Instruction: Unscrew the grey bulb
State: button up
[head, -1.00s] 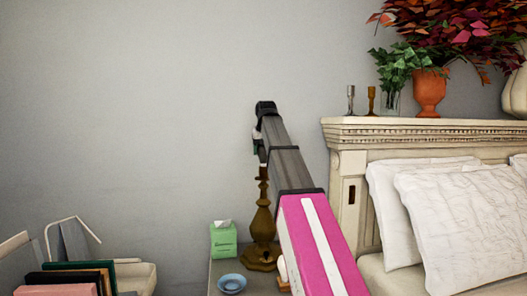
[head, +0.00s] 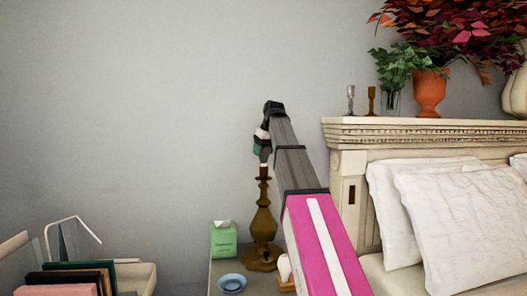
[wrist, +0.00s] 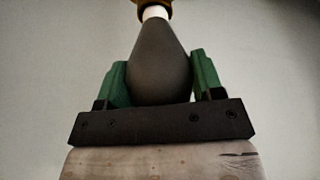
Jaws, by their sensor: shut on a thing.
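The grey bulb (wrist: 160,60) sits between the two green fingers of my gripper (wrist: 160,85) in the wrist view, and the gripper is shut on it. Its white collar (wrist: 155,13) meets the brown lamp socket (wrist: 153,2) at the top edge of that view. I cannot tell how far the collar sits in the socket. In the head view, the brown lamp (head: 262,222) stands upright on the nightstand.
A green tissue box (head: 223,240) and a blue dish (head: 232,283) stand left of the lamp on the nightstand (head: 250,286). The bed's headboard (head: 345,160) with vases is on the right. Books (head: 75,280) are at lower left. The wall space above the lamp is clear.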

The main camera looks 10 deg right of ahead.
jog(key=shift+n+g+y, duration=0.4)
jog(key=shift+n+y, duration=0.1)
jog(key=shift+n, duration=1.2)
